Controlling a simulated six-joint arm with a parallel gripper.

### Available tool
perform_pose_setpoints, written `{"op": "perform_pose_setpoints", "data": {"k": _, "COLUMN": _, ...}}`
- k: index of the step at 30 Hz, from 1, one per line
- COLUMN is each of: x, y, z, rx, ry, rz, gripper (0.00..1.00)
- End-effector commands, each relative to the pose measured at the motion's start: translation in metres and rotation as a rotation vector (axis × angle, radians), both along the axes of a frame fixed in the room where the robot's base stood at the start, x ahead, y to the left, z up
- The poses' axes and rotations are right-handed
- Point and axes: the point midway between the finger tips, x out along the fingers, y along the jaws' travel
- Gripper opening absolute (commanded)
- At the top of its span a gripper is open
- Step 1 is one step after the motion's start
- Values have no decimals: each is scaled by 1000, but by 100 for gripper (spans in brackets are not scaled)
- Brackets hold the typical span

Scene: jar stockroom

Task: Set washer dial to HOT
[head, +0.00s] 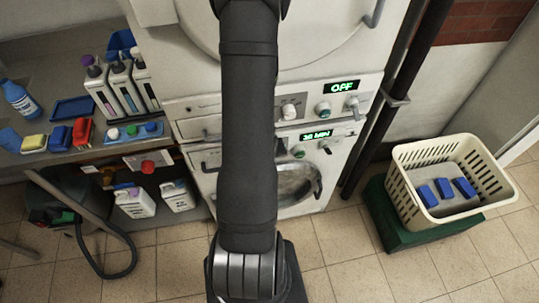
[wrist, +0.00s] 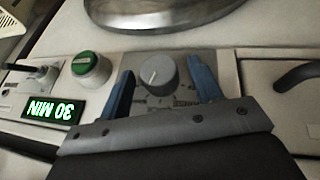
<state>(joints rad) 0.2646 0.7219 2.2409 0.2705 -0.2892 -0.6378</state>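A grey round dial (wrist: 159,75) with a pale pointer line sits on a grey plate of the lower machine's panel in the wrist view, which shows the panel upside down. Small marks lie around the dial, too small to read. My gripper (wrist: 162,63) is open, its two blue fingers on either side of the dial, with a visible gap on each side. I cannot tell whether the dial lies between the fingers in depth. In the head view my arm hides the gripper and this dial. The lower machine's display (head: 316,135) reads 30 MIN.
Beside the dial are a green button (wrist: 91,68) and a lever (wrist: 36,75). A dark handle (wrist: 299,75) is on the other side. The upper machine's display (head: 342,87) reads OFF. A cream basket (head: 450,177) stands right; bottles (head: 123,84) are left.

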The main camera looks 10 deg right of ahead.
Motion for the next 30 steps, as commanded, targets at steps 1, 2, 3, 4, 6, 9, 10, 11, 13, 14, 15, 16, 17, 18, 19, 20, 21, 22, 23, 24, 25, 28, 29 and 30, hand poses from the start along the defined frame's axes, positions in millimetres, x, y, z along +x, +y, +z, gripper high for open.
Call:
{"op": "perform_pose_setpoints", "data": {"k": 1, "x": 0, "y": 0, "z": 0, "rx": 0, "ry": 1, "rz": -1, "gripper": 59}}
{"op": "perform_pose_setpoints", "data": {"k": 2, "x": 0, "y": 0, "z": 0, "rx": 0, "ry": 1, "rz": -1, "gripper": 59}}
{"op": "perform_pose_setpoints", "data": {"k": 3, "x": 0, "y": 0, "z": 0, "rx": 0, "ry": 1, "rz": -1, "gripper": 59}}
{"op": "perform_pose_setpoints", "data": {"k": 4, "x": 0, "y": 0, "z": 0, "rx": 0, "ry": 1, "rz": -1, "gripper": 59}}
{"op": "perform_pose_setpoints", "data": {"k": 6, "x": -1, "y": 0, "z": 1, "rx": 0, "ry": 0, "rz": -2, "gripper": 59}}
{"op": "perform_pose_setpoints", "data": {"k": 9, "x": -3, "y": 1, "z": 5, "rx": 0, "ry": -1, "rz": -2, "gripper": 59}}
{"op": "perform_pose_setpoints", "data": {"k": 10, "x": -3, "y": 1, "z": 7, "rx": 0, "ry": -1, "rz": -2, "gripper": 59}}
{"op": "perform_pose_setpoints", "data": {"k": 11, "x": -4, "y": 2, "z": 10, "rx": 0, "ry": -1, "rz": -3, "gripper": 59}}
{"op": "perform_pose_setpoints", "data": {"k": 13, "x": -7, "y": 3, "z": 17, "rx": -1, "ry": -3, "rz": -2, "gripper": 59}}
{"op": "perform_pose_setpoints", "data": {"k": 14, "x": -8, "y": 4, "z": 20, "rx": -1, "ry": -3, "rz": -2, "gripper": 59}}
{"op": "perform_pose_setpoints", "data": {"k": 15, "x": -11, "y": 5, "z": 25, "rx": -1, "ry": -3, "rz": -3, "gripper": 59}}
{"op": "perform_pose_setpoints", "data": {"k": 16, "x": -12, "y": 5, "z": 28, "rx": 0, "ry": -2, "rz": -2, "gripper": 59}}
{"op": "perform_pose_setpoints", "data": {"k": 17, "x": -14, "y": 6, "z": 31, "rx": -1, "ry": -3, "rz": -3, "gripper": 59}}
{"op": "perform_pose_setpoints", "data": {"k": 18, "x": -15, "y": 7, "z": 36, "rx": -2, "ry": -4, "rz": -2, "gripper": 59}}
{"op": "perform_pose_setpoints", "data": {"k": 19, "x": -17, "y": 7, "z": 39, "rx": -1, "ry": -4, "rz": -3, "gripper": 59}}
{"op": "perform_pose_setpoints", "data": {"k": 20, "x": -18, "y": 8, "z": 42, "rx": -1, "ry": -3, "rz": -2, "gripper": 59}}
{"op": "perform_pose_setpoints", "data": {"k": 21, "x": -21, "y": 9, "z": 46, "rx": 0, "ry": -3, "rz": -3, "gripper": 59}}
{"op": "perform_pose_setpoints", "data": {"k": 22, "x": -22, "y": 10, "z": 49, "rx": -1, "ry": -4, "rz": -2, "gripper": 59}}
{"op": "perform_pose_setpoints", "data": {"k": 23, "x": -23, "y": 10, "z": 51, "rx": -1, "ry": -2, "rz": -2, "gripper": 59}}
{"op": "perform_pose_setpoints", "data": {"k": 24, "x": -24, "y": 11, "z": 54, "rx": -2, "ry": -2, "rz": -3, "gripper": 59}}
{"op": "perform_pose_setpoints", "data": {"k": 25, "x": -25, "y": 11, "z": 56, "rx": -1, "ry": -2, "rz": -4, "gripper": 59}}
{"op": "perform_pose_setpoints", "data": {"k": 28, "x": -28, "y": 12, "z": 62, "rx": -1, "ry": -1, "rz": -1, "gripper": 59}}
{"op": "perform_pose_setpoints", "data": {"k": 29, "x": -28, "y": 13, "z": 63, "rx": -1, "ry": -1, "rz": -3, "gripper": 59}}
{"op": "perform_pose_setpoints", "data": {"k": 30, "x": -29, "y": 13, "z": 64, "rx": -1, "ry": 0, "rz": 0, "gripper": 59}}
